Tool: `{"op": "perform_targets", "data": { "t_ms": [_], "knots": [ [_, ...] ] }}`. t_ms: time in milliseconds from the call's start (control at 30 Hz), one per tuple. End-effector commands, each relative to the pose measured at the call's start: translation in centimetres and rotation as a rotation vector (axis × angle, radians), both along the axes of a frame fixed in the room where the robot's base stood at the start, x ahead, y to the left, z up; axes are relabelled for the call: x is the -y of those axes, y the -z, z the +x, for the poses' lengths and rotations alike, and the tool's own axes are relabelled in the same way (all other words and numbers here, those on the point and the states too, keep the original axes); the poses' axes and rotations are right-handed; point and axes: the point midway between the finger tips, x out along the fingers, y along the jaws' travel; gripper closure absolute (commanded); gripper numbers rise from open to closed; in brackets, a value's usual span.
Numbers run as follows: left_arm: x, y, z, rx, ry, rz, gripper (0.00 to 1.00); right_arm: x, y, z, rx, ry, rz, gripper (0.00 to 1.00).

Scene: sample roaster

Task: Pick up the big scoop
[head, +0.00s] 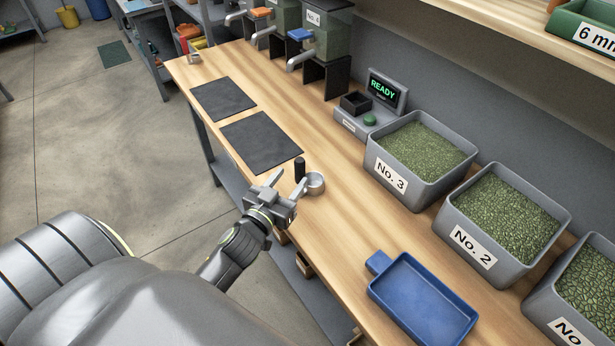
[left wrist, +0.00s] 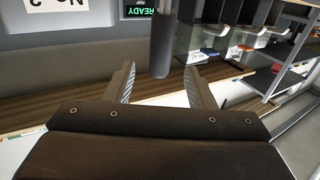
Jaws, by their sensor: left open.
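A metal scoop (head: 316,184) with a round bowl and an upright black handle (head: 300,168) stands on the wooden bench near its front edge. It is the only scoop I can make out. My left gripper (head: 288,184) is open at the bench edge, just short of the handle. In the left wrist view the black handle (left wrist: 161,45) shows beyond the gap between the open fingers (left wrist: 160,76), roughly centred. Nothing is held. The bowl is hidden in the left wrist view. My right gripper is not in view.
A blue tray (head: 377,260) lies on the bench at the near right. Grey bins of green beans, No. 3 (head: 391,179) and No. 2 (head: 473,247), line the back. A scale (head: 350,124) reads READY. Dark mats (head: 262,141) lie farther left. Bench around the scoop is clear.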

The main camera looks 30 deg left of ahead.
Motion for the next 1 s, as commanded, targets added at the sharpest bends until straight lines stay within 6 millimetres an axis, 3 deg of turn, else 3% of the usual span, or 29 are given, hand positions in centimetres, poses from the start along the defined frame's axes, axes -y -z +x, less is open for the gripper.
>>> {"op": "perform_targets", "data": {
  "t_ms": [233, 500, 833, 1000],
  "knots": [
    [-0.1, 0.1, 1.7, 0.001, 0.0, 0.0, 0.51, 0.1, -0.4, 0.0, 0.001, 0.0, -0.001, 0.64],
    [-0.4, 0.4, 5.3, 0.001, 0.0, -0.001, 0.51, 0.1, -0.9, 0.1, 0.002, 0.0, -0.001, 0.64],
    [-0.5, 0.6, 5.9, 0.0, 0.0, 0.0, 0.51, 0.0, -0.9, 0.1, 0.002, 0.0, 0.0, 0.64],
    [-0.5, 0.6, 5.9, 0.0, 0.0, 0.0, 0.73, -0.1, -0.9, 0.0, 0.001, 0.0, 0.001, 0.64]
  ]
}}
